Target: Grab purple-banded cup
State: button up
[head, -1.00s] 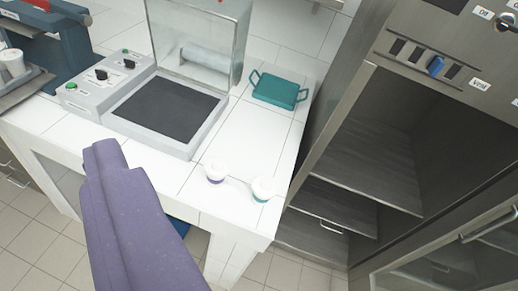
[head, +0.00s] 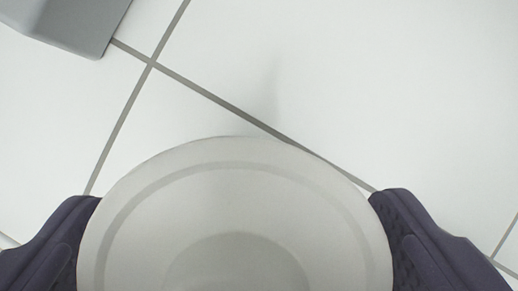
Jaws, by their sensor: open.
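A round white cup (head: 235,165) fills the lower middle of the head view, seen from above and very close. Its wide rim and pale inside show; its outer side and any coloured band are hidden, so I cannot tell the band's colour here. My gripper (head: 235,228) is open around the cup, with one dark purple finger at the left of the rim and one at the right. Both fingers are at or very near the rim; I cannot tell if they touch it. The cup's lower part is cut off by the picture's edge.
The white tiled worktop (head: 400,90) with grey joints lies around the cup and is clear above and to the right. A grey corner of a machine or block (head: 75,25) stands at the upper left. No other cup is in view.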

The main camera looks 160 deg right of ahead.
jog(key=x, duration=0.2)
jog(key=shift+w+f+b, duration=0.15)
jog(key=shift+f+b, duration=0.2)
jog(key=shift+b, duration=0.05)
jog(key=shift+r, duration=0.2)
jog(key=c, duration=1)
